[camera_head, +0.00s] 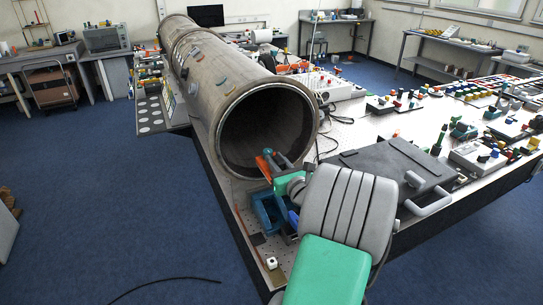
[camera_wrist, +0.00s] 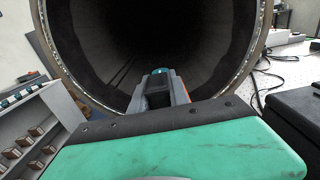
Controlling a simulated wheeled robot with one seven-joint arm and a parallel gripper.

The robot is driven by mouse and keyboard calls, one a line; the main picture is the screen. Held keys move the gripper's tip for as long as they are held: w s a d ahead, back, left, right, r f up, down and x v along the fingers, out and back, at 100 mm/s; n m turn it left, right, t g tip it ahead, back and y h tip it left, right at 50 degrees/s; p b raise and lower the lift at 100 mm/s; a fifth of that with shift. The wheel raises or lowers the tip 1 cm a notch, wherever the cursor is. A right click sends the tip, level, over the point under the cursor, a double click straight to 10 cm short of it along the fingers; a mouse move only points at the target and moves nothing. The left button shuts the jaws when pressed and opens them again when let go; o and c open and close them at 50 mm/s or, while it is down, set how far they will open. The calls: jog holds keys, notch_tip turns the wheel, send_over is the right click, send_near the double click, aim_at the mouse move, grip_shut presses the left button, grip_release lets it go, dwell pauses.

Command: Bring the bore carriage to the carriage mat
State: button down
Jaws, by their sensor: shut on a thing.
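My gripper (camera_head: 267,163) is at the near mouth of the large brown pipe (camera_head: 212,82), in front of its dark bore. In the wrist view my gripper (camera_wrist: 159,88) points into the bore, with orange-red at its sides. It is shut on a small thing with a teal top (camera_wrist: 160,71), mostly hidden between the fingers. I cannot tell whether this is the bore carriage or part of it. The bore interior (camera_wrist: 150,40) is dark, and no separate carriage shows there. I cannot pick out the carriage mat for certain.
A blue bin (camera_head: 266,213) stands below the pipe mouth. A dark grey case with handles (camera_head: 385,172) lies to the right. Many small parts and devices crowd the table's right side. A rack of small blocks (camera_wrist: 32,130) is at left in the wrist view.

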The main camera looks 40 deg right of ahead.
aim_at(281, 168)
jog(key=v, duration=0.7)
jog(key=shift+s+a, duration=0.1)
jog(key=shift+s, duration=0.15)
jog(key=shift+s+a, duration=0.1)
jog(key=shift+s, duration=0.2)
jog(key=shift+w+a, duration=0.1)
